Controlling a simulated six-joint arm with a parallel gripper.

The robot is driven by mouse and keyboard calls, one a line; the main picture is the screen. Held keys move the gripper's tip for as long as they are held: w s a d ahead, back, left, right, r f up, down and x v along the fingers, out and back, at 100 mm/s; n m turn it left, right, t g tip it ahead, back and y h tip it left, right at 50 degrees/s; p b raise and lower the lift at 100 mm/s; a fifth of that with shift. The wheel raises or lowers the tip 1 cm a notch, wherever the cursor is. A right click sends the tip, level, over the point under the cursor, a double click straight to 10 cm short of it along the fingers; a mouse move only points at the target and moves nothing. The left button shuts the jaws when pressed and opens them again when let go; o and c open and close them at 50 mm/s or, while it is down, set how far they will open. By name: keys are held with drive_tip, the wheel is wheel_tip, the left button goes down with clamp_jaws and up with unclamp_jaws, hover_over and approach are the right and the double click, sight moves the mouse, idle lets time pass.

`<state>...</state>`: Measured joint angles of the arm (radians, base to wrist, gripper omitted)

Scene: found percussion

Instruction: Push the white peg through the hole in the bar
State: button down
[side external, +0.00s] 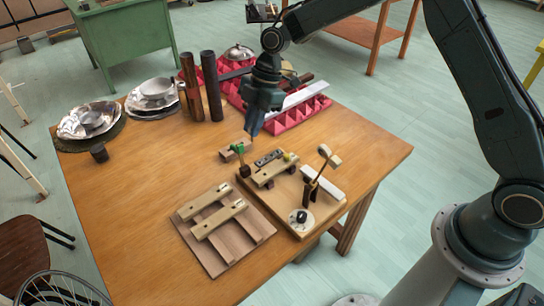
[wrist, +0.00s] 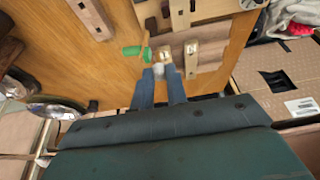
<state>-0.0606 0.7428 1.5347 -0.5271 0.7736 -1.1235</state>
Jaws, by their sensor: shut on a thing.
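My gripper (side external: 254,130) is above the table, just behind the small wooden board with a tan bar (side external: 277,167). In the wrist view its two blue fingers (wrist: 161,74) point toward the work, with a small whitish piece, which looks like the white peg (wrist: 158,70), between their tips. The peg cannot be made out in the side view. A pale wooden piece with a dark hole (wrist: 192,60) shows right beside the fingertips; whether the peg touches it I cannot tell. A green-headed piece (wrist: 132,51) is left of the fingers, and also shows in the side view (side external: 238,149).
A board with two more bars (side external: 215,215) lies front left. A small mallet (side external: 326,158) stands at the right. Dark tubes (side external: 211,88), metal bowls (side external: 155,90) and a red foam tray (side external: 300,116) are at the back. The table's left front is clear.

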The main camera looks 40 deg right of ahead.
drive_tip(key=n, duration=0.2)
hover_over(263, 175)
drive_tip(key=d, duration=0.1)
drive_tip(key=f, duration=0.2)
drive_tip(key=shift+d+r+g, duration=0.1)
drive_tip(key=shift+r+g, duration=0.15)
drive_tip(key=shift+g, duration=0.15)
drive_tip(key=shift+f, duration=0.1)
drive_tip(key=shift+f, duration=2.8)
drive_tip(key=shift+f, duration=1.9)
idle(0.3)
drive_tip(key=c, duration=1.3)
unclamp_jaws()
drive_tip(key=shift+r, duration=0.15)
drive_tip(key=v, duration=1.3)
drive_tip(key=shift+w+d+r, duration=0.1)
drive_tip(key=shift+d+r, duration=0.1)
drive_tip(key=shift+d, duration=0.05)
